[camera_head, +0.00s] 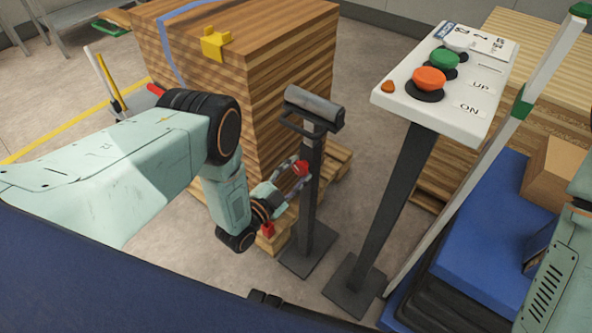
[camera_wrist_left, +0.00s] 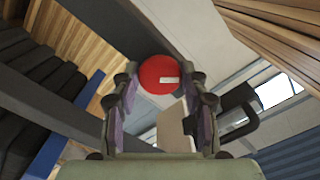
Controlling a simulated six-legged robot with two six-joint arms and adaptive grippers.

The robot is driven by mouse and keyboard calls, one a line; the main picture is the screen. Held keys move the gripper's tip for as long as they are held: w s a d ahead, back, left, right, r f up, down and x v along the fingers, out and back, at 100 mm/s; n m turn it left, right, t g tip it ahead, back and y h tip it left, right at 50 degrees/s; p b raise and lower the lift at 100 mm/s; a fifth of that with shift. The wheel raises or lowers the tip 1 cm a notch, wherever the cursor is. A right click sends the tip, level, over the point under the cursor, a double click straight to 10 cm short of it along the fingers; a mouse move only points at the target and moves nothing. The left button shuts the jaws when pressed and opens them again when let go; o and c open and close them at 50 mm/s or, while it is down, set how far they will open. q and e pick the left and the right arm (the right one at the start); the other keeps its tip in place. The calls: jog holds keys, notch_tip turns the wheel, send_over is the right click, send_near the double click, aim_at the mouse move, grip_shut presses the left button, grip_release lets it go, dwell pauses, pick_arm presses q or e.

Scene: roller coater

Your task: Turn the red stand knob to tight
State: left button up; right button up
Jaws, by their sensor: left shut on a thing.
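The red stand knob (camera_head: 301,168) is on the side of a dark roller stand (camera_head: 311,190) in the head view. In the left wrist view the knob (camera_wrist_left: 158,74) is a round red disc with a short white mark near its middle. My left gripper (camera_head: 293,174) is at the knob, with its fingers on either side of it. In the left wrist view the left gripper (camera_wrist_left: 160,84) is shut on the knob, one finger at each edge. My right gripper is not in view.
A stack of wooden boards (camera_head: 285,85) stands close behind the roller stand. A white control panel (camera_head: 450,80) with orange and green buttons stands to its right on a dark post. A blue platform (camera_head: 490,225) and cardboard box (camera_head: 558,170) are at the right.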

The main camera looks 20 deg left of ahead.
pick_arm(q)
jog(key=m+p, duration=0.1)
jog(key=m, duration=0.3)
jog(key=shift+m, duration=0.3)
jog(key=shift+a+m+p, duration=0.1)
jog(key=shift+m+p, duration=0.25)
jog(key=shift+m, duration=1.95)
jog(key=o, duration=1.1)
jog(key=shift+r, duration=0.1)
jog(key=v, duration=1.2)
